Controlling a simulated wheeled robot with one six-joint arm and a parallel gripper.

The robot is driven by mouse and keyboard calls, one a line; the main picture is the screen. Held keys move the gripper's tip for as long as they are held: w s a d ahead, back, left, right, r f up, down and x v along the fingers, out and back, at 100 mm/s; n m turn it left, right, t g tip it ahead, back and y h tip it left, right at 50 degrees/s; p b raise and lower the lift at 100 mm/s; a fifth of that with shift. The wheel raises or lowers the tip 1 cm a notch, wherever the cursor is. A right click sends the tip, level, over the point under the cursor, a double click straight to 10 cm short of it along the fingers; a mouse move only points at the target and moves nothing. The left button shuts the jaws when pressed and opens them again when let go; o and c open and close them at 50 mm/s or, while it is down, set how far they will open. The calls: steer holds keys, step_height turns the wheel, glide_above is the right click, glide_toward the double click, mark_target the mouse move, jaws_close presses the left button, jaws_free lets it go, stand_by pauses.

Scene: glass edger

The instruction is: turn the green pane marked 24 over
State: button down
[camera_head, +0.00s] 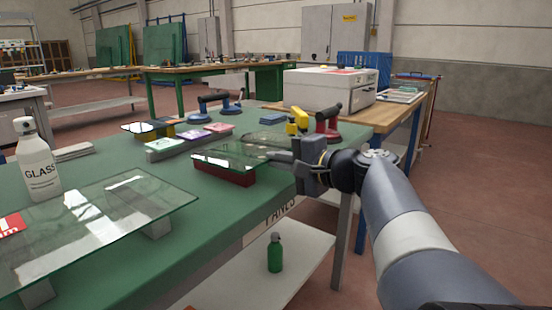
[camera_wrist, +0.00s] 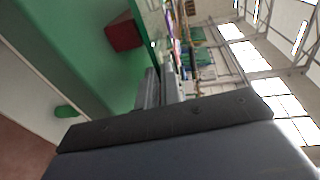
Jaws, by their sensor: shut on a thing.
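A clear greenish glass pane (camera_head: 238,155) lies roughly flat over a dark red block (camera_head: 222,172) on the green table. I cannot read a 24 on it. My gripper (camera_head: 275,157) reaches in from the right and is shut on the pane's near right edge. In the wrist view the pane (camera_wrist: 152,25) shows nearly edge-on, running into my gripper (camera_wrist: 158,75). The red block (camera_wrist: 123,33) shows beside it there. The pane's underside is mostly hidden.
A larger glass pane (camera_head: 100,215) on supports fills the table's near left, by a white bottle marked GLASS (camera_head: 38,160). Coloured blocks (camera_head: 190,138) and suction lifters (camera_head: 328,122) stand behind. A green bottle (camera_head: 275,253) stands on the lower shelf.

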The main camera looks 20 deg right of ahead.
steer(key=shift+f, duration=0.1)
steer(key=c, duration=1.5)
jaws_free()
steer(key=shift+p+v, duration=1.65)
steer(key=shift+v, duration=3.75)
steer(key=shift+w, duration=0.1)
steer(key=b+x, duration=0.3)
steer(key=x, duration=0.6)
steer(key=shift+w+a+f, duration=0.15)
steer(key=shift+w+a, duration=0.3)
steer(key=shift+w, duration=0.2)
